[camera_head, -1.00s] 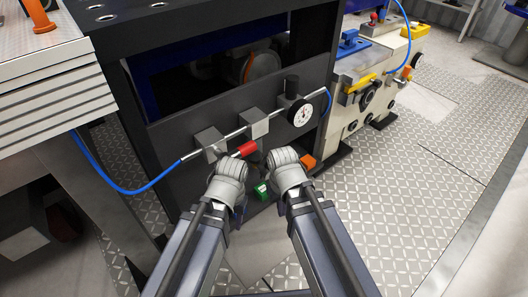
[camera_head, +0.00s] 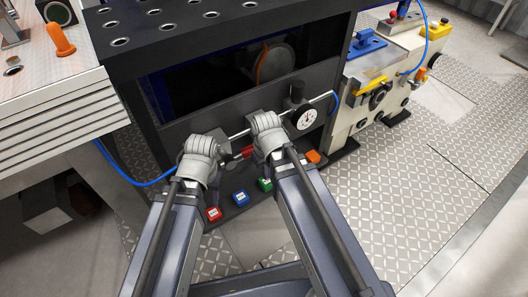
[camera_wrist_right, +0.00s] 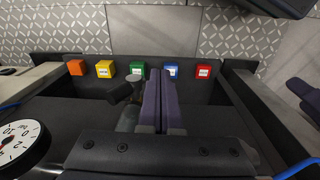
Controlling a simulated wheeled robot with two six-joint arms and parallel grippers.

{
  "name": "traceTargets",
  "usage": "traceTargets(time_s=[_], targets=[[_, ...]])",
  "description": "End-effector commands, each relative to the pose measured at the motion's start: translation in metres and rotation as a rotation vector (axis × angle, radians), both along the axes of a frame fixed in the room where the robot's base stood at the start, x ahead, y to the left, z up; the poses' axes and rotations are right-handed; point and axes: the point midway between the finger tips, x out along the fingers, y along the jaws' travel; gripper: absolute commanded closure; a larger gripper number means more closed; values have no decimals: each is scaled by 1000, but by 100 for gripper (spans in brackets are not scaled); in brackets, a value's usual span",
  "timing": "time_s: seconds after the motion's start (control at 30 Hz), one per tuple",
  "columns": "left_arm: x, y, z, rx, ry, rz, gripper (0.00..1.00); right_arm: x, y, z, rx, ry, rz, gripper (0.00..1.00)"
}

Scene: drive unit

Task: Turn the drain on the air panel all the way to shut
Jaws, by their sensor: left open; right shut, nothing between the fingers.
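The air panel's pipe runs across the dark cabinet front, with a round white gauge (camera_head: 306,118) at its right end. A red lever (camera_head: 247,152) shows between my two wrists. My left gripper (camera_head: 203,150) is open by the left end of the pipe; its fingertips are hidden. My right gripper (camera_head: 268,128) is in front of the pipe, left of the gauge. In the right wrist view its fingers (camera_wrist_right: 161,98) are shut and empty. Just beside them is a dark fitting with a grey round end (camera_wrist_right: 133,79), possibly the drain; whether they touch is unclear.
Red (camera_head: 213,214), blue (camera_head: 241,198), green (camera_head: 265,184) and orange (camera_head: 313,157) blocks sit on the ledge below; a yellow one (camera_wrist_right: 105,69) shows in the wrist view. A blue hose (camera_head: 130,178) hangs left. A cream machine (camera_head: 375,95) stands right.

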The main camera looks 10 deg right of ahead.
Motion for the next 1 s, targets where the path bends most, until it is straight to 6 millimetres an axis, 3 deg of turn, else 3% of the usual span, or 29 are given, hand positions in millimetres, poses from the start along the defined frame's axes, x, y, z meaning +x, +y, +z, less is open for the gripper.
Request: traceTargets(time_s=[0.03,0.27,0.47,0.8,1.0], targets=[[0,0,10,0,0,1,50,7,-7,10,2,-7,24,100],[0,0,21,0,1,3,50,25,-24,21,-7,-25,225,100],[0,0,26,0,0,4,50,42,-32,26,-34,-29,500,100],[0,0,26,0,0,4,50,78,-30,28,-130,4,1291,100],[0,0,26,0,0,4,50,87,-28,28,-164,27,1561,100]])
